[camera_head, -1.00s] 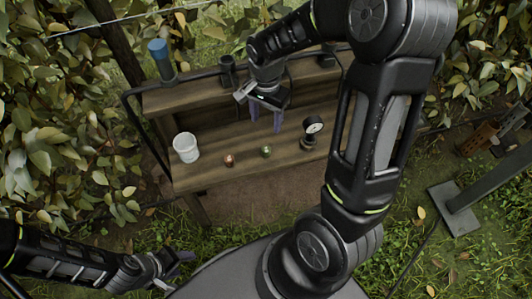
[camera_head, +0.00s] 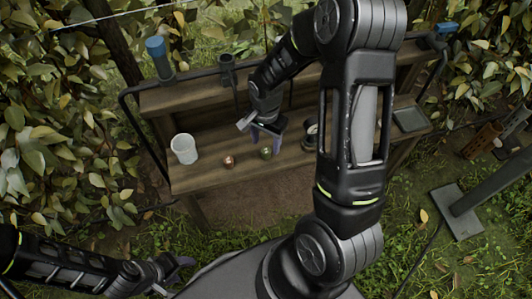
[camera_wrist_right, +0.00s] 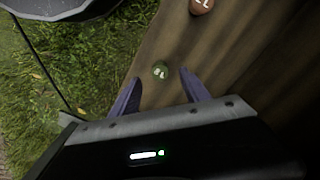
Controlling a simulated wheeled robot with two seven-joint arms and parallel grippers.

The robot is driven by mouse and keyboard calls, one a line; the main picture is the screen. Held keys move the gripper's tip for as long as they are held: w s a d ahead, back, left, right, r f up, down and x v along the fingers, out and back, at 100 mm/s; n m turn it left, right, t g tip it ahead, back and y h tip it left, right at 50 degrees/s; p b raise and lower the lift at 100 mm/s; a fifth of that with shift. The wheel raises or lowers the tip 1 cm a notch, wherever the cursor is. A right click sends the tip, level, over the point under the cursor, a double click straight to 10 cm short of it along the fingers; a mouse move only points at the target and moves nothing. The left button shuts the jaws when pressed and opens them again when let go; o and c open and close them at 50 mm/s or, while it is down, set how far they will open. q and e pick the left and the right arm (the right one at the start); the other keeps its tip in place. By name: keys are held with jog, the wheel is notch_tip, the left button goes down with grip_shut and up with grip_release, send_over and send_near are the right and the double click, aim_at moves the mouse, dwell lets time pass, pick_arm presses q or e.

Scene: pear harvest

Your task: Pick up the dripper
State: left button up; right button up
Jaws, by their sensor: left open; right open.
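Two small drippers stand on the wooden bench: a reddish-brown one (camera_head: 229,162) and a green one (camera_head: 266,153). In the right wrist view the green dripper (camera_wrist_right: 160,70) lies between and just beyond the fingertips, with a pale marking on top; the reddish dripper (camera_wrist_right: 201,5) is at the top edge. My right gripper (camera_head: 265,143) is open and empty, with its purple fingers close above the green dripper. I cannot tell if they touch it. My left gripper (camera_head: 185,274) is open and empty at the lower left, away from the bench.
A white cup (camera_head: 185,149) stands at the bench's left end. A gauge (camera_head: 311,132) is partly hidden behind my right arm. A blue-topped cylinder (camera_head: 159,60) stands on the back shelf. A grey tray (camera_head: 409,119) lies at the right end.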

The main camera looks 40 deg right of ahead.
aim_at(266, 151)
notch_tip(266, 151, down, 5)
jog(key=shift+b, duration=0.6)
dwell(0.3)
grip_shut()
dwell(0.5)
